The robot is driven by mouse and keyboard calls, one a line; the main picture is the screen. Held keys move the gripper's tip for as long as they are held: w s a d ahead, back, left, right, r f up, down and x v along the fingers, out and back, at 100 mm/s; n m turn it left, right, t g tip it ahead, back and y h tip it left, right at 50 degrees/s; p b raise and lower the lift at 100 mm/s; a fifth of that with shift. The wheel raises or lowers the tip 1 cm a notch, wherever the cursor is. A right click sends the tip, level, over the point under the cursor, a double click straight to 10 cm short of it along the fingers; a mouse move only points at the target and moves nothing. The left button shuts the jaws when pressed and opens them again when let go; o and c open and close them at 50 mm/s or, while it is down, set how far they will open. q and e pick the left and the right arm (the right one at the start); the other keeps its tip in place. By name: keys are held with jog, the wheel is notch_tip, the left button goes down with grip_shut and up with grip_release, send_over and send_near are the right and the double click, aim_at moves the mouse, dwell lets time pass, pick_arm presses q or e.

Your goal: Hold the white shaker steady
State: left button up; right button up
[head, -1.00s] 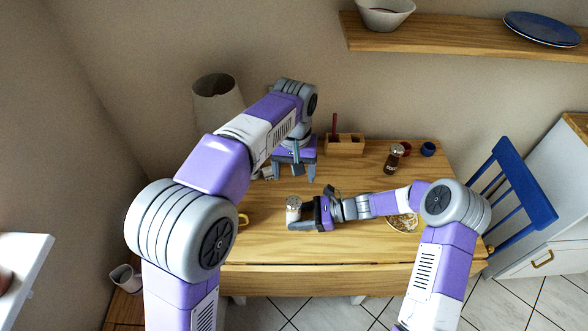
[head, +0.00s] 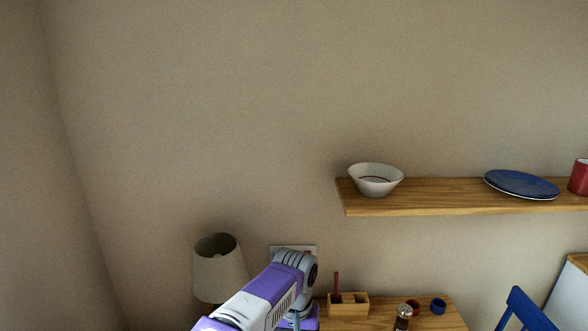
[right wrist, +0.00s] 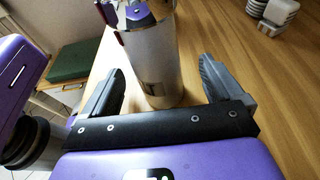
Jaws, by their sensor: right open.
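The white shaker (right wrist: 150,60) stands upright on the wooden table in the right wrist view, with a shiny top and red parts at the upper edge. My right gripper (right wrist: 163,90) is open, with one finger on each side of the shaker. Gaps show between the fingers and the shaker's body. The head view is tilted up, so the shaker and my right gripper are out of it. My left arm shows at the bottom of the head view, but its fingers are below the frame.
A brown-capped shaker (head: 402,318), blue cup (head: 438,306) and wooden box (head: 348,305) stand on the table. A lamp (head: 219,273) is at left. A shelf (head: 450,198) holds a bowl (head: 376,180) and blue plates (head: 521,184). A green cushion (right wrist: 75,62) shows beyond the table.

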jog(key=shift+d, duration=0.1)
jog(key=p+v, duration=0.1)
jog(key=v, duration=0.2)
jog(key=shift+d+r, duration=0.1)
jog(key=shift+r, duration=0.05)
jog(key=shift+p+v, duration=0.85)
jog(key=shift+v, duration=1.35)
jog(key=shift+d, duration=0.1)
jog(key=shift+o, duration=0.6)
